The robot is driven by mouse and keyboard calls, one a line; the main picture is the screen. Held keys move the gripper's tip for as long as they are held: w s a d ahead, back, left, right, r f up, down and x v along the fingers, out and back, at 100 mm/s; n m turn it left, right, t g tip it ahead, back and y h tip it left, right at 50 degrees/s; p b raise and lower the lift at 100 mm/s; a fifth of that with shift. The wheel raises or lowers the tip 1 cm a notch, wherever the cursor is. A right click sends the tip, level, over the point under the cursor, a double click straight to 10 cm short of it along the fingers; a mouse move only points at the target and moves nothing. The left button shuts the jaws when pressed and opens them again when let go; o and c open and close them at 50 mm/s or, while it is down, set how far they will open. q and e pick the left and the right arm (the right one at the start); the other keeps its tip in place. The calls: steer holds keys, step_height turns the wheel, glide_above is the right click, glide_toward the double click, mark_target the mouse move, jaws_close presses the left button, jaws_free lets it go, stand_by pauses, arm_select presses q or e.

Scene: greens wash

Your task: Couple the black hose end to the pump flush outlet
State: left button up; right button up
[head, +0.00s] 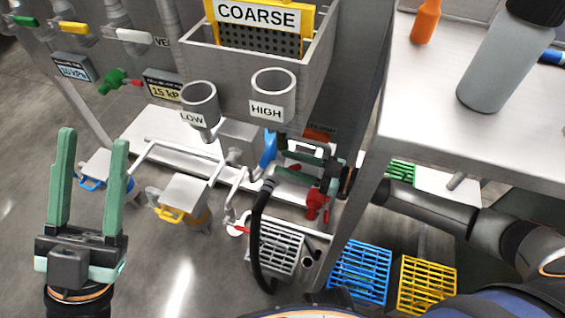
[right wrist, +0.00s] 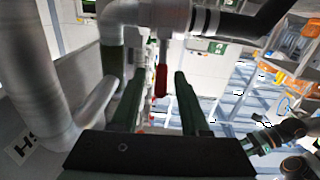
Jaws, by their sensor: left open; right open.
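The black hose (head: 258,225) hangs in a curve below the bins, its upper end near a pale pipe fitting. In the right wrist view the black hose (right wrist: 262,22) meets a grey pipe fitting (right wrist: 160,15) at the top; I cannot tell whether they are coupled. My right gripper (head: 280,160) is open beside the hose's upper end. A red lever (right wrist: 161,80) shows between its fingers (right wrist: 157,88). My left gripper (head: 90,150) is open and empty, far from the hose.
Funnels marked LOW (head: 200,103) and HIGH (head: 272,92) stand above the pipework. A steel table (head: 430,140) with a grey bottle (head: 505,65) is at right. Blue (head: 360,270) and yellow (head: 427,285) crates sit on the floor. Open floor lies at lower left.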

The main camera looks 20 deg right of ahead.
steer(key=shift+x, duration=0.95)
jaws_close()
